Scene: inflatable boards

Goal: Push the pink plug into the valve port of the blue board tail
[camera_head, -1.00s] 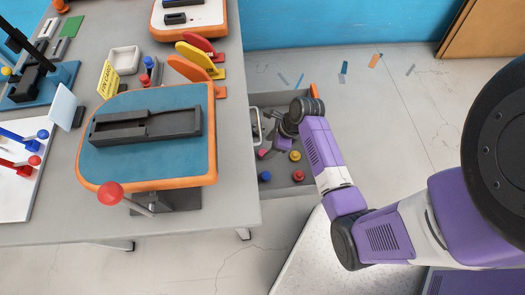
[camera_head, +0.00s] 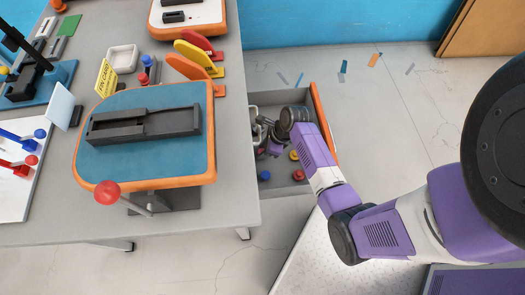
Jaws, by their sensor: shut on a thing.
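The blue board tail (camera_head: 95,158) has a blue top and an orange rim, and rests on a stand at the front right of the grey table. A long dark grey fixture (camera_head: 165,122) lies on top of it; I cannot make out the valve port. My gripper (camera_head: 262,140) is at the open drawer to the right of the table, low over its contents and apart from the board. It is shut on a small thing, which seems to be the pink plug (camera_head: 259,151). Most of it is hidden by the jaws and wrist.
The open drawer (camera_head: 318,105) also holds a yellow plug (camera_head: 294,155), a red plug (camera_head: 298,175) and a blue plug (camera_head: 264,176). Orange, yellow and red fins (camera_head: 190,68) stand behind the board.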

